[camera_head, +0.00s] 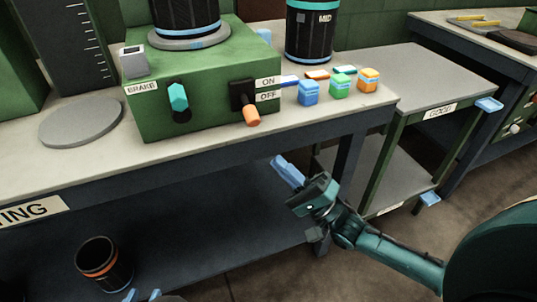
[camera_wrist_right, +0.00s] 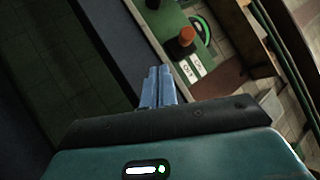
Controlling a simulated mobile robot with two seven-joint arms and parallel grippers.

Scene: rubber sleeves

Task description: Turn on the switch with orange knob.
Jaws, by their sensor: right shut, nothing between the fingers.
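The switch with the orange knob (camera_head: 251,115) is on the front of a green box (camera_head: 205,112) on the workbench. Its lever points down, below the OFF label (camera_head: 268,96); the ON label (camera_head: 268,82) is above that. The orange knob also shows in the right wrist view (camera_wrist_right: 187,35), beside its labels. My right gripper (camera_head: 279,163) is shut and empty, in front of the bench edge, below and to the right of the knob, apart from it. My left gripper (camera_head: 142,297) shows only its two fingertips at the bottom edge, spread apart.
A teal knob (camera_head: 178,96) under a BRAKE label is left of the switch. Blue, green and orange small blocks (camera_head: 340,86) stand right of the box. A dark cylinder (camera_head: 310,30) stands behind. A black cup (camera_head: 103,262) is on the lower shelf. A grey side table (camera_head: 425,70) is right.

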